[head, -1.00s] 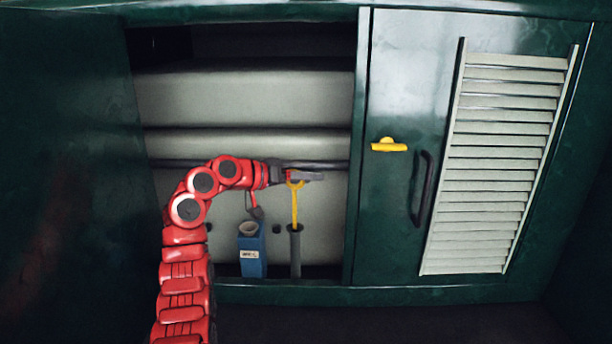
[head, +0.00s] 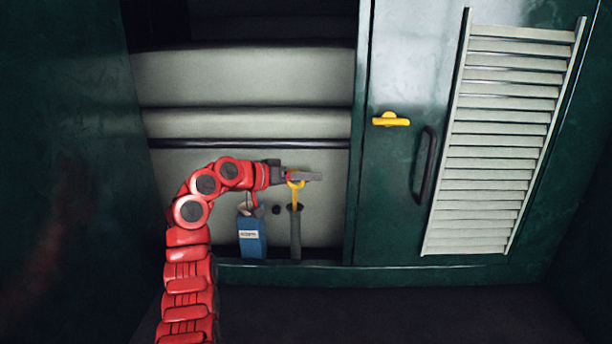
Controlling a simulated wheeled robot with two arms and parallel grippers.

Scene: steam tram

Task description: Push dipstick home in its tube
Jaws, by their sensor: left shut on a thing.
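The yellow dipstick (head: 295,196) stands upright with its lower part inside the dark grey tube (head: 295,235). A short length of yellow shows between its ring handle and the tube's mouth. My left gripper (head: 306,176) comes in from the left and is shut on the handle at the top of the dipstick. The gripper hides part of the handle. My right gripper is not in view.
A blue container (head: 251,236) with a white label stands just left of the tube, under my left forearm. A green door (head: 398,200) with a yellow latch (head: 391,119), black handle (head: 424,165) and louvres is at the right. A sill (head: 330,272) runs along the bottom.

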